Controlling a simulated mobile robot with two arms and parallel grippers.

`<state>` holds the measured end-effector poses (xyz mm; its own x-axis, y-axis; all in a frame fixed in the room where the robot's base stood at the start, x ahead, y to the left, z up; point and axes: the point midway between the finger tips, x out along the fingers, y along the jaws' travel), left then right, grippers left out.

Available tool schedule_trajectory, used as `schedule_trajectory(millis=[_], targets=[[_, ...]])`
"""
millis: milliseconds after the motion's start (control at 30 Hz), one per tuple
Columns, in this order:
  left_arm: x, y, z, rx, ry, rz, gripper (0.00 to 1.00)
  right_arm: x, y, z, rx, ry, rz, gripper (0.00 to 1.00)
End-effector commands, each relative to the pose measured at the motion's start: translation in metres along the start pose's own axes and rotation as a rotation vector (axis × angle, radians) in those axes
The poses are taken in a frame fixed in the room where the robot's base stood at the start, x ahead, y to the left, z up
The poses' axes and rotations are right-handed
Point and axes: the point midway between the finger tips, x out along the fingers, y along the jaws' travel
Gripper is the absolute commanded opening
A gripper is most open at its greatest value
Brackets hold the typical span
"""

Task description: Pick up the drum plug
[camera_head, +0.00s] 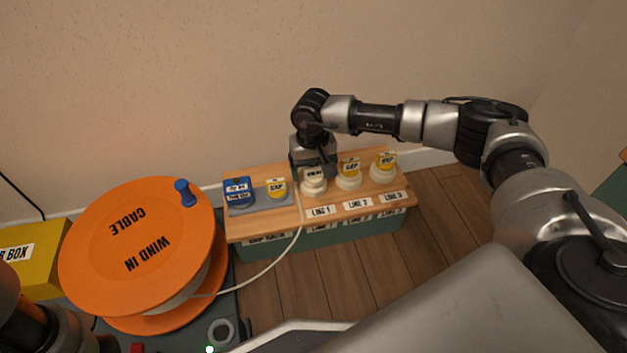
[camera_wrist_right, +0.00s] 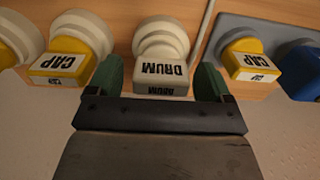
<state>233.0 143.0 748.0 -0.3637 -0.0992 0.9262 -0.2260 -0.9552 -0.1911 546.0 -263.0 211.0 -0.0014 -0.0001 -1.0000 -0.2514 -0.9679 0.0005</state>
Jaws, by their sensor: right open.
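The drum plug (camera_wrist_right: 160,72), a cream block lettered DRUM, stands in a round cream socket at the LINE 1 place on the wooden shelf top. In the head view the drum plug (camera_head: 314,175) is partly covered by my right gripper (camera_head: 314,172). In the right wrist view my right gripper (camera_wrist_right: 159,82) is open, with one green fingertip on each side of the plug. Whether the fingers touch it cannot be told. A white cable (camera_head: 299,215) runs from near the plug to the orange cable drum (camera_head: 170,230). An arm part at the lower left shows no left gripper.
Yellow caps sit at LINE 2 (camera_head: 349,167) and LINE 3 (camera_head: 386,161), close beside the plug. Another yellow cap (camera_head: 277,187) and a blue block (camera_head: 238,190) sit on a grey plate at left. A wall stands behind.

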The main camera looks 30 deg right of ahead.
Motion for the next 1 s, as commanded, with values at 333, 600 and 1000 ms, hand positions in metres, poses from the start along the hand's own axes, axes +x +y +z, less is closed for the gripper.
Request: schedule_trajectory(millis=[333,600,1000], targets=[[-0.0026,0.0006,-0.0007,0.0,-0.001,0.0,0.0,0.0034,-0.0002,-0.0002,0.0,0.001,-0.001,0.7],[-0.0027,0.0005,-0.0006,0.0,-0.001,0.0,0.0,0.0034,-0.0002,-0.0002,0.0,0.0,0.0,0.29],[0.0011,-0.0004,0.0009,0.0,-0.002,0.0,0.0,-0.0012,-0.0002,-0.0003,0.0,0.001,-0.001,0.22]])
